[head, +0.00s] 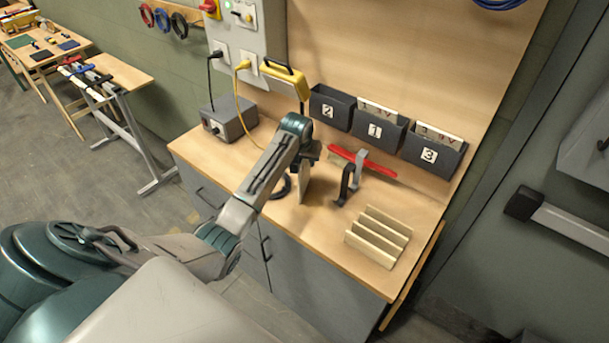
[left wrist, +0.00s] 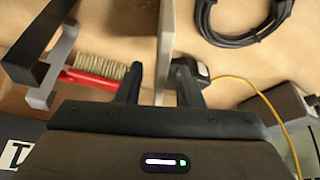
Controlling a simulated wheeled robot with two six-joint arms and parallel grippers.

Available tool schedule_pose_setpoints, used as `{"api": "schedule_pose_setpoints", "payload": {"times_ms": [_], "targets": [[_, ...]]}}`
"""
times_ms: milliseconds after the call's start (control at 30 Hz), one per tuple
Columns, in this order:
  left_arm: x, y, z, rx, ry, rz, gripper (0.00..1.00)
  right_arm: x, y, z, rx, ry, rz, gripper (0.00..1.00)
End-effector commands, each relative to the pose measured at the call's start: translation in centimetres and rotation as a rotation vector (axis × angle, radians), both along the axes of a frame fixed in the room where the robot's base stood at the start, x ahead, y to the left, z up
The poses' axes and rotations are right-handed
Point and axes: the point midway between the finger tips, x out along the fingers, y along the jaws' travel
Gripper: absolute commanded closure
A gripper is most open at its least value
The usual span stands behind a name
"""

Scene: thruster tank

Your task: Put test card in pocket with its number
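A thin beige test card (head: 304,188) hangs upright below my left gripper (head: 308,153). In the left wrist view the card (left wrist: 165,45) is edge-on between the two fingers of that gripper (left wrist: 160,85). It looks held, though a narrow gap shows beside the left finger. Its number is not visible. Three dark wall pockets stand behind: pocket 2 (head: 328,113), pocket 1 (head: 374,131) and pocket 3 (head: 428,156). Cards stick out of pockets 1 and 3; none shows in pocket 2. My right gripper is not in view.
An empty slotted wooden rack (head: 379,238) lies at the front right of the bench. A red brush (head: 376,168), a black bracket (head: 344,187) and a grey bracket (head: 358,160) are between gripper and pockets. A grey box (head: 228,120) with a yellow cable sits left.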

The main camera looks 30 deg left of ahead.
Motion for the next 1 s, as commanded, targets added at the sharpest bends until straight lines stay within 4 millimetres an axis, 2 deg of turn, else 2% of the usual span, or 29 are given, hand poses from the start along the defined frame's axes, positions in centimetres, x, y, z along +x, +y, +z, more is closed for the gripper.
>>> {"api": "schedule_pose_setpoints", "payload": {"times_ms": [267,400,433,933,1000], "targets": [[0.00,-0.01,-0.04,0.000,0.000,0.000,0.68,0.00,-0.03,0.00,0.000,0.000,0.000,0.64],[0.00,-0.01,-0.04,0.000,0.000,0.000,0.96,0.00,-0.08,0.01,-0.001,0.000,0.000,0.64],[0.00,-0.01,-0.04,0.000,0.000,0.000,1.00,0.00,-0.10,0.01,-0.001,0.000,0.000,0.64],[0.06,0.00,0.63,0.000,-0.003,0.000,1.00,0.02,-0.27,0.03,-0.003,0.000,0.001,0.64],[0.11,0.01,0.91,0.000,-0.004,0.000,1.00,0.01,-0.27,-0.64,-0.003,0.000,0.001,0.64]]}}
